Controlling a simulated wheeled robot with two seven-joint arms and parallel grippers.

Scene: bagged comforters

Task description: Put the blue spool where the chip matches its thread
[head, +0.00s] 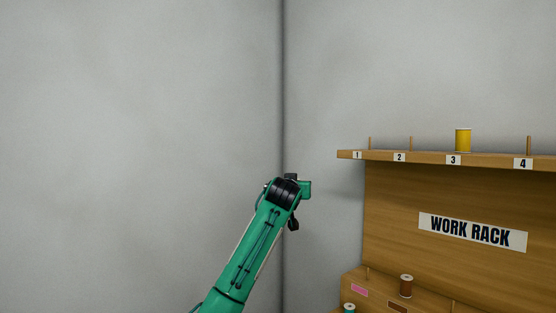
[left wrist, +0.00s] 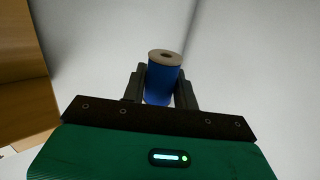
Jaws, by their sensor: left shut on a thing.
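The blue spool (left wrist: 160,85) with a pale round top shows in the left wrist view, upright between the two dark fingers. My left gripper (left wrist: 161,90) is shut on it; in the head view my left arm reaches up from the bottom, and the gripper (head: 293,223) is mostly hidden behind the wrist. The blue spool does not show in the head view. The work rack (head: 385,220) stands to the right of the gripper. Its lower step has a pink chip (head: 359,290) and a brown chip (head: 397,307). No blue chip shows. My right gripper is out of view.
The rack's top shelf (head: 430,158) has pegs numbered 1 to 4, with a yellow spool (head: 463,140) on peg 3. A brown spool (head: 406,285) and a teal spool (head: 349,308) stand lower down. A bare peg (head: 368,274) stands behind the pink chip. Grey walls lie behind.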

